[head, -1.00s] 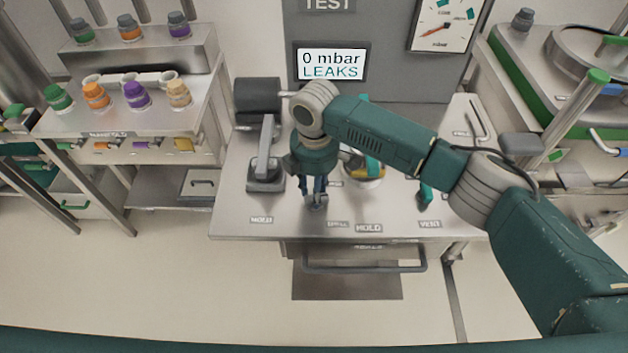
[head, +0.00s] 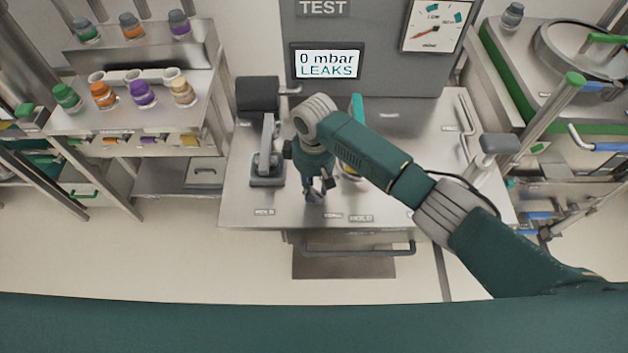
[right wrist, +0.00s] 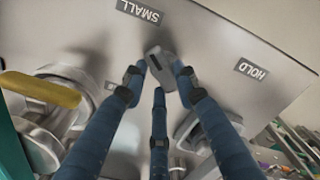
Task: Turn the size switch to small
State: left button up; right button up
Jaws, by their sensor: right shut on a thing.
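The size switch (right wrist: 160,64) is a small grey knob on the steel bench top, between my fingers in the right wrist view. My right gripper (head: 316,195) points down at the bench near its front edge and is shut on the switch; its blue fingers (right wrist: 160,80) close around the knob from several sides. The SMALL label (right wrist: 138,12) lies just beyond the knob, a little to its left. Another label beside the left finger is mostly hidden. In the head view the fingers largely cover the switch. My left gripper is not in view.
A grey lever fixture (head: 267,165) stands left of the gripper. A yellow-handled fitting (right wrist: 40,90) is close by, half hidden behind my arm in the head view. A HOLD label (right wrist: 250,68) lies to the right. The display (head: 327,64) reads 0 mbar LEAKS.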

aim_at(314, 189)
jog(key=shift+r+m+p, duration=0.1)
jog(key=shift+m+p, duration=0.2)
jog(key=shift+m, duration=0.3)
jog(key=shift+w, duration=0.1)
jog(key=o, duration=1.2)
jog(key=shift+c, duration=0.2)
notch_tip(314, 189, up, 12)
